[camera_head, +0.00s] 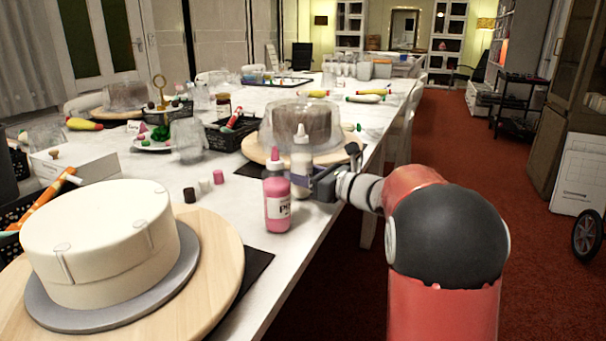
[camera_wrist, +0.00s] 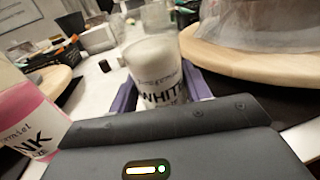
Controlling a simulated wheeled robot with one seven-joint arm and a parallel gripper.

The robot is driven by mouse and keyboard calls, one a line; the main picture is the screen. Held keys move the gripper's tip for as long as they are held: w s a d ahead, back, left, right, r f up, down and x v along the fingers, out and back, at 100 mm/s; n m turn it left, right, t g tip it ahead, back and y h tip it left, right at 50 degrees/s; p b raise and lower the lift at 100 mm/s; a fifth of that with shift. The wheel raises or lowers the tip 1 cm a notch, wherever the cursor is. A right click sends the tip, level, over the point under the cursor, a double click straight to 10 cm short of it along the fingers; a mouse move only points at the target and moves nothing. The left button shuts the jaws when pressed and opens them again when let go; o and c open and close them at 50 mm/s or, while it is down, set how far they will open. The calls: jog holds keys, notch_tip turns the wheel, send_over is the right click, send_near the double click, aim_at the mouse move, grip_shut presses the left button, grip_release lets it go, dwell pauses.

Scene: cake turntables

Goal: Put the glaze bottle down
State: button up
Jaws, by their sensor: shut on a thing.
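A glaze bottle (camera_head: 301,158) with white contents and a pale nozzle is in my gripper (camera_head: 304,177), near the table's right edge. In the wrist view the bottle (camera_wrist: 156,73) reads "WHIT" and stands between the purple fingers (camera_wrist: 158,92). It looks upright; its base is partly hidden, and I cannot tell whether it touches the table. A pink glaze bottle (camera_head: 278,205) stands upright on the table in front of my gripper, and shows at the left of the wrist view (camera_wrist: 30,122).
A white cake (camera_head: 100,245) on a turntable (camera_head: 215,270) fills the near left. A covered cake on another wooden turntable (camera_head: 262,155) is just behind the white bottle. Small pots (camera_head: 204,186) sit left of the pink bottle.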

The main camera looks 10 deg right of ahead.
jog(key=shift+f+b, duration=0.15)
jog(key=shift+b, duration=0.15)
jog(key=o, duration=0.7)
jog(key=shift+r+p, duration=0.25)
jog(key=shift+p, duration=0.05)
jog(key=b+v, duration=0.2)
jog(key=v, duration=1)
